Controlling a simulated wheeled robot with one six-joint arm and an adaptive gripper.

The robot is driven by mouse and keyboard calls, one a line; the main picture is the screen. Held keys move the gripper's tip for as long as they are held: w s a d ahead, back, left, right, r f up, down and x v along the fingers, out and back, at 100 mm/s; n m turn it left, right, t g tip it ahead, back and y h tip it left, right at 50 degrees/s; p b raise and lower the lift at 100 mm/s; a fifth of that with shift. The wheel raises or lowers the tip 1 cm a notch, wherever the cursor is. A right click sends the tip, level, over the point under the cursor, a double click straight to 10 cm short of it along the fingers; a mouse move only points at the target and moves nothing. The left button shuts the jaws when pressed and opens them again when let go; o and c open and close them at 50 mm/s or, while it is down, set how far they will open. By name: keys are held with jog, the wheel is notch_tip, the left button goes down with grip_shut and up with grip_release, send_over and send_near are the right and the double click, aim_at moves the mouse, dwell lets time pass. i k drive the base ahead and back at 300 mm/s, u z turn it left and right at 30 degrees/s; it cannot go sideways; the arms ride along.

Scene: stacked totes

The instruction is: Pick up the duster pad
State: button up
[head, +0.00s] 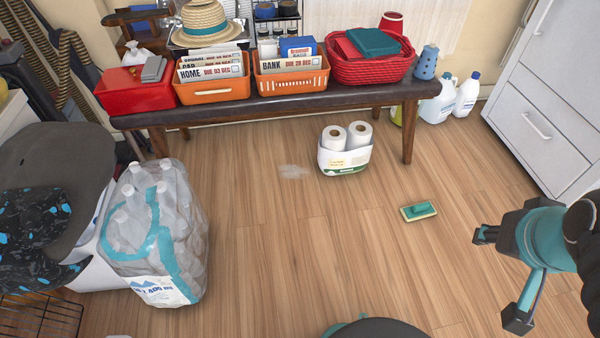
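The duster pad (418,211) lies flat on the wooden floor, right of the middle in the head view. It is a small rectangle with a green upper part and a pale edge. My gripper (500,277) is at the lower right, teal and black, with its two fingers spread wide apart. Nothing shows between the fingers. In the picture it is to the right of and below the pad, and apart from it. Its height above the floor is hard to tell.
A dark bench (290,103) with orange baskets and a red basket (368,68) stands at the back. Paper towels (346,147) stand on the floor before it. Wrapped bottles (155,232) are at left, a white cabinet (545,105) at right. Floor around the pad is clear.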

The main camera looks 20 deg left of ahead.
aim_at(421, 210)
jog(key=u, duration=0.05)
jog(key=k, duration=0.65)
jog(key=z, duration=0.7)
jog(key=i, duration=1.55)
jog(key=u, duration=0.6)
